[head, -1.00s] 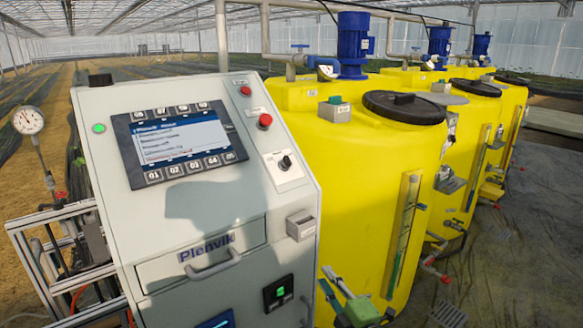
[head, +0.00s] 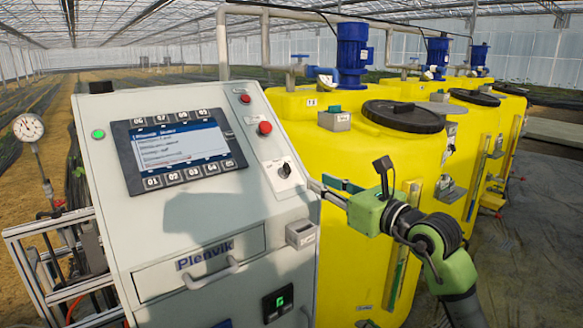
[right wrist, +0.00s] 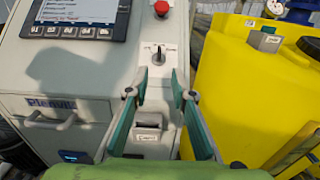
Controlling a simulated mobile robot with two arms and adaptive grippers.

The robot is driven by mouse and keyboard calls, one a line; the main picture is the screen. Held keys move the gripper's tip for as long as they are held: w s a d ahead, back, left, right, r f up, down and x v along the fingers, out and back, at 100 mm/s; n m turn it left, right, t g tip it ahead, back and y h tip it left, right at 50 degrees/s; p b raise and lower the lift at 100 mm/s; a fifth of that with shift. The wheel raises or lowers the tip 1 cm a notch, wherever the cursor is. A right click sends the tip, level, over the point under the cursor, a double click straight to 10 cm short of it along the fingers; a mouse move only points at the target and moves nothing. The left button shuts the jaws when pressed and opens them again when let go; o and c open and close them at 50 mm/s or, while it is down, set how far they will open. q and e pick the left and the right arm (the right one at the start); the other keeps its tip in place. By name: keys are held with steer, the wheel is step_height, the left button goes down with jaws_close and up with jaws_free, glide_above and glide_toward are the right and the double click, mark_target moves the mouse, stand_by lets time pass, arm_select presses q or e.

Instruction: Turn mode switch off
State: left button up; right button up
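The mode switch (head: 284,170) is a small black rotary knob on a white label plate, on the right side of the grey control cabinet's sloped face. It also shows in the right wrist view (right wrist: 158,55), beyond my fingertips; its markings are too small to read. My right gripper (head: 318,184) has come in from the right and is just right of the cabinet face, apart from the knob. In the right wrist view its two teal fingers (right wrist: 158,78) are spread with nothing between them, and the knob appears framed just above the gap. My left gripper is out of view.
A red emergency button (head: 264,128) sits above the switch, with a small red button (head: 245,99) higher up. The display (head: 180,150) is to the left. A grey box (head: 301,232) juts out below. Yellow tanks (head: 345,240) stand close on the right.

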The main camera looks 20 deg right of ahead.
mark_target(290, 168)
steer(key=p+x, duration=0.3)
steer(key=x, duration=0.9)
steer(key=shift+s+f, duration=0.1)
jaws_close()
